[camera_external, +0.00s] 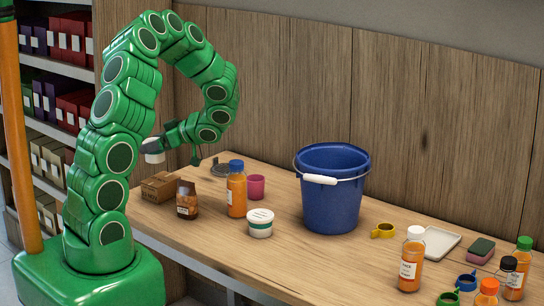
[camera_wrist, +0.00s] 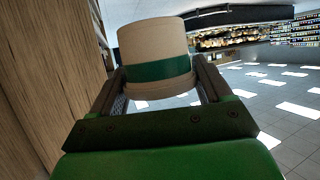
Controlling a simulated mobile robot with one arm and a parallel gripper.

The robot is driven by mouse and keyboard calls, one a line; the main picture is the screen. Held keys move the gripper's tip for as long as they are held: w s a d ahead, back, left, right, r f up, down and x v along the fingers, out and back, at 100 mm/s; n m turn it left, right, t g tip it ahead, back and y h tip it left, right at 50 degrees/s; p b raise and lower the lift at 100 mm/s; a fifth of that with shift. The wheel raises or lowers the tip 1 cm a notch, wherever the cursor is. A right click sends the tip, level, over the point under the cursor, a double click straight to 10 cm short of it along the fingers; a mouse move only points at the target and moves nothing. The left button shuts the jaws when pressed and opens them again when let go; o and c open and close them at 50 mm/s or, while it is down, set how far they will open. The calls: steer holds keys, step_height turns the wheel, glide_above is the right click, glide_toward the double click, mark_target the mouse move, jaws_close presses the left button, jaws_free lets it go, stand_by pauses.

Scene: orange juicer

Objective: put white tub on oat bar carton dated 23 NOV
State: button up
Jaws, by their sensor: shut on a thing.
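A white tub (camera_external: 154,152) is held up at the left, above the table's left end. In the wrist view the tub (camera_wrist: 152,42) is cream-white with a dark green band, and sits between my two fingers. My gripper (camera_external: 166,143) is shut on it. A brown carton (camera_external: 159,187) stands on the table's left corner, below the held tub with a clear gap between them. Its date is too small to read. A second white tub (camera_external: 260,222) with a green-banded label stands on the table in front of the orange bottle.
A brown bag (camera_external: 187,201) stands close right of the carton. An orange bottle (camera_external: 236,190), a pink cup (camera_external: 256,187) and a blue bucket (camera_external: 334,200) stand farther right. Shelves with boxes (camera_external: 52,120) are behind my arm. Bare tabletop (camera_external: 300,262) lies in front of the bucket.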

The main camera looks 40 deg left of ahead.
steer(key=shift+w+a+f, duration=0.3)
steer(key=shift+w+f, duration=0.15)
steer(key=shift+f, duration=0.2)
steer(key=shift+w+a+f, duration=0.3)
steer(key=shift+w+f, duration=0.15)
steer(key=shift+f, duration=0.25)
steer(key=shift+w+a+f, duration=0.3)
steer(key=shift+w+f, duration=0.15)
steer(key=shift+f, duration=1.75)
steer(key=shift+f, duration=0.1)
steer(key=o, duration=1.1)
steer(key=shift+v, duration=3.8)
steer(key=shift+w, duration=0.1)
